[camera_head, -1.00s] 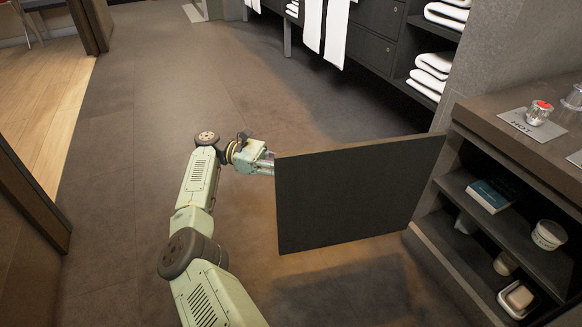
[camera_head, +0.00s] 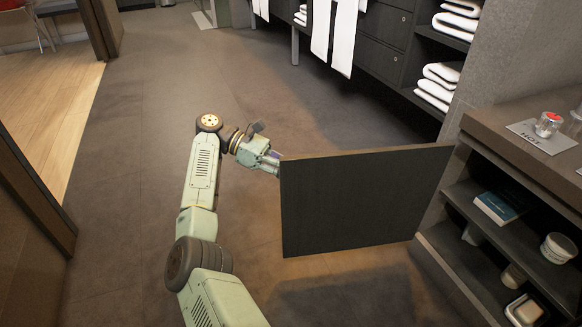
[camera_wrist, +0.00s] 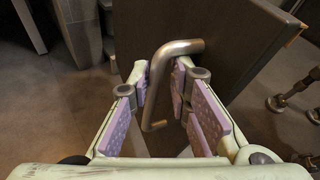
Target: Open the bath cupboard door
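The bath cupboard door (camera_head: 360,203) is a dark panel standing well open from the cupboard (camera_head: 470,205) at the right, whose shelves are exposed. My gripper (camera_head: 273,163) is at the door's free left edge, its fingertips partly hidden behind the panel in the head view. In the wrist view the door's face (camera_wrist: 228,40) carries a metal bar handle (camera_wrist: 157,85). Exact contact on the right side is hard to see.
The cupboard holds a blue book (camera_head: 497,207), a white tub (camera_head: 558,248) and a white dish (camera_head: 524,310). The counter (camera_head: 500,120) above carries a red-topped item (camera_head: 547,124). Towel shelves (camera_head: 405,60) stand behind. The floor (camera_head: 130,200) left of my arm is clear.

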